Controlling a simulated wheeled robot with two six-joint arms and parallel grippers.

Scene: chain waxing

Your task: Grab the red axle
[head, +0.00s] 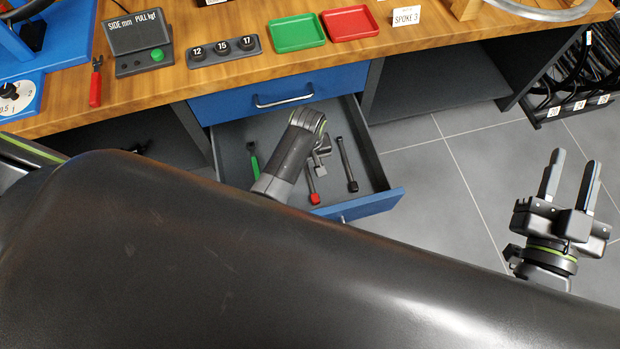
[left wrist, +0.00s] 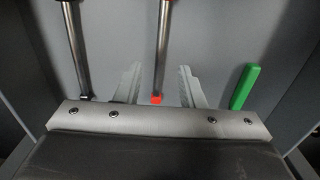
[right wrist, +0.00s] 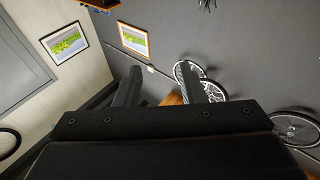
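The red axle lies in the open drawer as a dark metal rod with red ends. It shows in the head view (head: 312,186), partly hidden by my left arm, and in the left wrist view (left wrist: 162,55). My left gripper (head: 320,152) is low over the drawer. In the left wrist view its two fingers (left wrist: 160,85) are apart, with the axle's red tip in line with the gap between them. I cannot tell how far above the axle they are. My right gripper (head: 570,180) is open and empty, fingers up, right of the drawer.
A black-ended axle (head: 347,165) lies right of the red one, and a green-handled item (head: 253,160) lies left. The drawer's blue front (head: 365,204) and side walls surround them. The wooden bench (head: 350,52) overhangs behind.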

